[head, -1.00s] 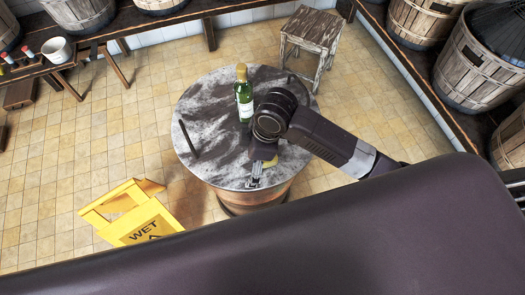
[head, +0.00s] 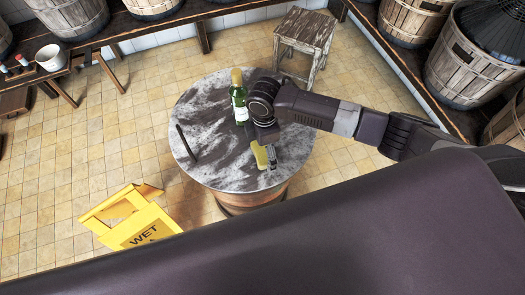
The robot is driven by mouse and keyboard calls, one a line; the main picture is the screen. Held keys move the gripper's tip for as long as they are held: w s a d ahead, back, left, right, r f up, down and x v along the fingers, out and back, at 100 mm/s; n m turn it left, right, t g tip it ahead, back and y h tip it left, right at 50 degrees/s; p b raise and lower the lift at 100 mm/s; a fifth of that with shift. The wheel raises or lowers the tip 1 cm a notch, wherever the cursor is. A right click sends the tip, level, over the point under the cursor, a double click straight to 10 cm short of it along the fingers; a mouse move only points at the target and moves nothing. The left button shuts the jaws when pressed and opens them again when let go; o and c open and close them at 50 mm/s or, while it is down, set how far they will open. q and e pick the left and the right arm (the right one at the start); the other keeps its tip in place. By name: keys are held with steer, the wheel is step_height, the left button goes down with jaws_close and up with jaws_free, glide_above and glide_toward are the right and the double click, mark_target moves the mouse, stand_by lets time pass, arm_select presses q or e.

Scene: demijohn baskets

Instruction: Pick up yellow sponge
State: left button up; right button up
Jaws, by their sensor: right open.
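The yellow sponge (head: 259,154) lies on the round marble-topped table (head: 215,170), near its front right part. Only a narrow piece of it shows; my right gripper hides some of it. My right gripper (head: 267,160) reaches in from the right and points down over the table, its fingers right at the sponge. It is open. I cannot tell whether a finger touches the sponge. My left gripper is not in view.
A green bottle (head: 239,98) stands upright close to the left of my right wrist. A dark thin stick-like object (head: 187,142) lies at the table's left. A wooden stool (head: 305,38) stands behind. A yellow wet-floor sign (head: 135,222) is on the floor at front left.

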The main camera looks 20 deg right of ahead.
steer(key=shift+f, duration=0.7)
steer(key=c, duration=1.1)
steer(key=shift+r, duration=0.1)
step_height(320, 180, up, 20)
steer(key=b, duration=0.2)
steer(key=s+d+r+m, duration=0.55)
steer(key=s+m, duration=0.25)
steer(key=m, duration=1)
steer(key=b, duration=0.5)
glide_toward(263, 153)
step_height(263, 153, down, 6)
steer(key=shift+r+b, duration=0.25)
steer(key=shift+b, duration=0.05)
steer(key=shift+w+f, duration=0.1)
steer(key=shift+f, duration=2.3)
